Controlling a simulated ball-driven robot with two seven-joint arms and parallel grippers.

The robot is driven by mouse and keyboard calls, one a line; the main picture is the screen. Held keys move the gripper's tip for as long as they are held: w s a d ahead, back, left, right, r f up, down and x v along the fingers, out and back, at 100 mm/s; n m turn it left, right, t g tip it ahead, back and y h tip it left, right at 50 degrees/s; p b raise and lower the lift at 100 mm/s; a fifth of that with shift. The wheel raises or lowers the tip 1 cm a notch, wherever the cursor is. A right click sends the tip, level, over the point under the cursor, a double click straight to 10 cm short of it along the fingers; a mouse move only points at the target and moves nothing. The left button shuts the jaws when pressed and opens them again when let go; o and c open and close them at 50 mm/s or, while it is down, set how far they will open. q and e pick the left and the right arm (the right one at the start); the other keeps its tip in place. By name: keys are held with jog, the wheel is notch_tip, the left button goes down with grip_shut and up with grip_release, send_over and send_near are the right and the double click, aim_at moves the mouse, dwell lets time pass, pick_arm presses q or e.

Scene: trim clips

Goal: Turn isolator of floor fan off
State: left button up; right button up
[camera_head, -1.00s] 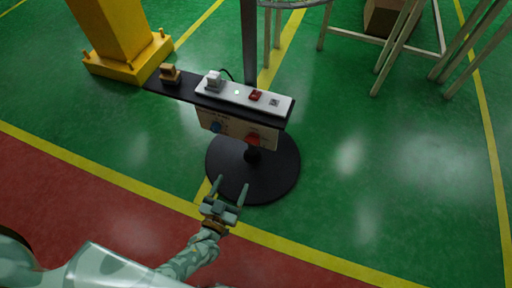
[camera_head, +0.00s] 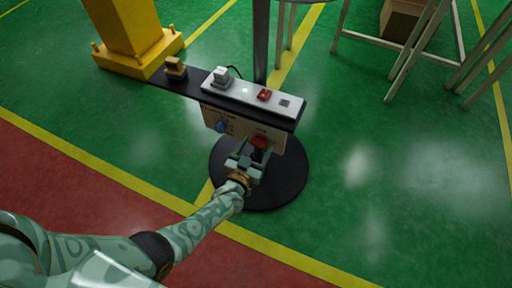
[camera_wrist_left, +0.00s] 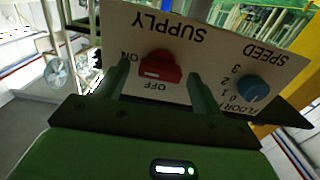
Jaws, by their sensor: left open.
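The red isolator knob (camera_head: 260,140) sits on the front panel under a dark shelf on the floor fan's stand. In the left wrist view the knob (camera_wrist_left: 160,67) shows upside down under the word SUPPLY, with ON to its left and OFF below it. Its bar lies roughly across the picture, towards the ON side. My left gripper (camera_head: 254,152) is at the panel, open, with one finger on each side of the knob in the wrist view (camera_wrist_left: 160,74). Clear gaps show between fingers and knob there. My right gripper is out of view.
A blue speed knob (camera_head: 221,126) sits left of the red knob. A yellow column base (camera_head: 133,55) stands behind left.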

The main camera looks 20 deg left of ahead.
pick_arm(q)
jog(key=c, duration=1)
